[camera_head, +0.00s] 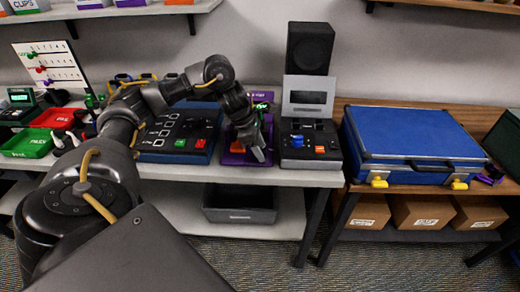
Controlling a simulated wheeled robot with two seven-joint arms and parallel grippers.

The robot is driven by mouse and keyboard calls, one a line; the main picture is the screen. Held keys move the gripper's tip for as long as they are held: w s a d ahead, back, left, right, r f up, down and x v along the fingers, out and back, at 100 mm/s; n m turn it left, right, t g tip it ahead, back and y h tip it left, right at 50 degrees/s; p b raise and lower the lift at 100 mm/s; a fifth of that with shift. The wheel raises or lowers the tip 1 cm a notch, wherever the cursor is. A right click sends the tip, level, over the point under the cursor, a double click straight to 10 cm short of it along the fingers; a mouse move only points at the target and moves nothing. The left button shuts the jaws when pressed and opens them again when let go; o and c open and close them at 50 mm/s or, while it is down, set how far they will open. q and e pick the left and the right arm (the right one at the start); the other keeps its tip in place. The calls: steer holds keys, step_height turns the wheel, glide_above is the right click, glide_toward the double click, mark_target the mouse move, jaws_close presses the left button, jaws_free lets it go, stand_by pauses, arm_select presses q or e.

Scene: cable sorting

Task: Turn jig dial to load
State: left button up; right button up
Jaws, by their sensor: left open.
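My left arm reaches in from the left, and its open gripper (258,153) hangs pointing down over the front of a purple box (232,157). The box has a red-orange part on its top and a small green-lit piece behind; the gripper hides much of its face. I cannot make out a dial on it or tell whether the fingers touch it. Just right stands a grey and black device (309,152) with a raised panel, a blue knob-like part (297,140) and an orange button (320,149). I cannot tell which one is the jig. My right gripper is out of view.
A blue panel with switches (180,143) lies left of the purple box. A black speaker (310,48) stands behind the grey device. A large blue case (415,140) fills the wooden table at right. Red (52,118) and green (28,144) trays sit far left.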

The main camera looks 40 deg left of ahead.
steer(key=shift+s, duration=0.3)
arm_select(q)
steer(key=c, duration=1)
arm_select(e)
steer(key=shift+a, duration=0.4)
